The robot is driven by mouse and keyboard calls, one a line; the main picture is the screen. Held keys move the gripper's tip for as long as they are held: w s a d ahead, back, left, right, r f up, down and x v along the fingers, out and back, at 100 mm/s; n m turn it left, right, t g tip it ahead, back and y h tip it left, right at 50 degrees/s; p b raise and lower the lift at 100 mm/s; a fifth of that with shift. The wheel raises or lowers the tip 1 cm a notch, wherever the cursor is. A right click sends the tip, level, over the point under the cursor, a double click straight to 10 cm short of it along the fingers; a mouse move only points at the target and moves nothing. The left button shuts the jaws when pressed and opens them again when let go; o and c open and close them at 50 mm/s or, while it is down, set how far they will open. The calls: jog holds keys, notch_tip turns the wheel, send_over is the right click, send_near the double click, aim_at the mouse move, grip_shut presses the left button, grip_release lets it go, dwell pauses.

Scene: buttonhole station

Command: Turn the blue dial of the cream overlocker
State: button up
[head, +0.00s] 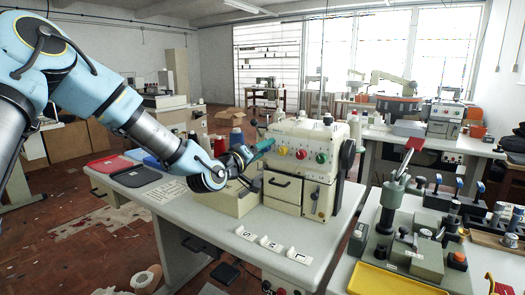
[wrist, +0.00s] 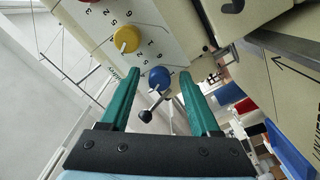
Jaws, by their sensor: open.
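The cream overlocker (head: 318,192) stands on a pale table, with a row of coloured dials on its front. In the wrist view, the blue dial (wrist: 160,78) sits at the end of the row, beside the yellow dial (wrist: 127,39). My gripper (wrist: 160,68) is open, its two teal fingers on either side of the blue dial with gaps visible. I cannot tell whether the tips reach past the dial's face. In the head view, my gripper (head: 268,144) is at the left end of the dial row and the blue dial is hidden there.
A small lever with a dark ball (wrist: 146,115) shows between my fingers, near the blue dial. Thread cones (head: 237,137) stand left of the overlocker. Letter tiles (head: 270,244) lie at the table's front. A grey-green fixture (head: 410,240) stands on the right table.

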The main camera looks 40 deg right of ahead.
jog(key=b+v, duration=0.2)
jog(key=v, duration=0.9)
dwell(0.3)
jog(key=w+a+f+y+p, duration=0.1)
jog(key=w+a+f+y, duration=0.25)
jog(key=a, duration=0.45)
jog(key=w+a+f+t+y+p, duration=0.1)
jog(key=w+a+f+y, duration=0.25)
jog(key=a, duration=0.45)
jog(key=w+a+f+y+p, duration=0.1)
jog(key=w+a+f+y, duration=0.2)
jog(key=a+y, duration=0.35)
jog(key=s+a+r+n+g+y, duration=0.1)
jog(key=s+a, duration=0.2)
jog(key=a, duration=0.5)
jog(key=s+a+r+n+g+y+p, duration=0.1)
jog(key=s+a, duration=0.2)
jog(key=a, duration=0.5)
jog(key=s+a+n+g+y+p, duration=0.1)
jog(key=s+a+g, duration=0.1)
jog(key=a, duration=0.7)
jog(key=shift+s+r+n+y, duration=0.35)
jog(key=shift+s+r+n, duration=0.05)
jog(key=shift+s, duration=0.4)
